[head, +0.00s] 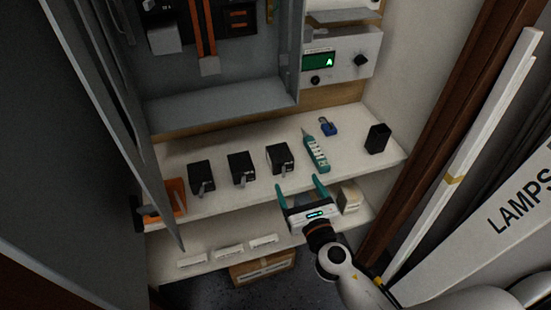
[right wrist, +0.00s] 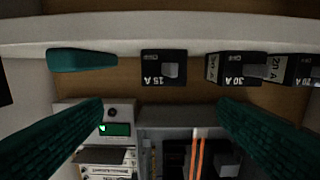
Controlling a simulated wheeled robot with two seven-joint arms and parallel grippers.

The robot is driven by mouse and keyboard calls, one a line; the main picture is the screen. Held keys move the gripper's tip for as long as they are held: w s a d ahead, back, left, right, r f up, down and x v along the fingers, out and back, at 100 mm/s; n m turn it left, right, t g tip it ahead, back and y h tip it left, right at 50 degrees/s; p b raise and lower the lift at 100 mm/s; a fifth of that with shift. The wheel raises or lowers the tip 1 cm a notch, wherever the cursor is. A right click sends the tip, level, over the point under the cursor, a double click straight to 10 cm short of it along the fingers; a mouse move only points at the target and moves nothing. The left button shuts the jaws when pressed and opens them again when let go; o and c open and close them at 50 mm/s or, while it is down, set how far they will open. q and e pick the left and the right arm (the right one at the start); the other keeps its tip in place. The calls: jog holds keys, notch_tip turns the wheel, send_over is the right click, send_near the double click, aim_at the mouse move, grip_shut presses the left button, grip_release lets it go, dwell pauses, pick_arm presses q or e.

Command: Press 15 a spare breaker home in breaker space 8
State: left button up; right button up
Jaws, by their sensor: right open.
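Three black breakers stand in a row on the upper shelf. In the right wrist view, which looks upside down, their labels read 15 A (right wrist: 164,67), 30 A (right wrist: 236,68) and 20 A (right wrist: 290,68). The 15 A breaker is the rightmost of the row in the head view (head: 280,158). My right gripper (head: 300,187) is open and empty, in front of the shelf and short of the 15 A breaker. Its teal fingers frame the wrist view (right wrist: 160,112). The grey panel (head: 220,103) has orange bars; breaker space 8 cannot be made out. My left gripper is out of view.
A teal tester (head: 316,153), a blue padlock (head: 329,127) and a black cup (head: 377,139) stand right of the breakers. A grey door (head: 110,110) hangs open at left, near an orange item (head: 177,196). A meter box (head: 340,60) is beside the panel.

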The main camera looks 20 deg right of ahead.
aim_at(282, 157)
jog(key=w, duration=0.5)
jog(key=shift+w+r+p, duration=0.1)
jog(key=shift+w+p, duration=0.25)
jog(key=shift+p, duration=0.05)
jog(key=shift+w+a+f, duration=0.1)
jog(key=shift+w+a, duration=0.05)
jog(key=shift+w, duration=0.85)
jog(key=shift+w+a+f, duration=0.1)
jog(key=shift+w+a, duration=0.1)
jog(key=shift+w, duration=0.8)
jog(key=shift+w+a+f, duration=0.1)
jog(key=shift+w+a, duration=0.05)
jog(key=shift+w, duration=0.85)
jog(key=shift+r, duration=0.1)
jog(key=shift+c, duration=0.3)
jog(key=c, duration=1)
jog(key=shift+c, duration=0.3)
jog(key=shift+r, duration=0.1)
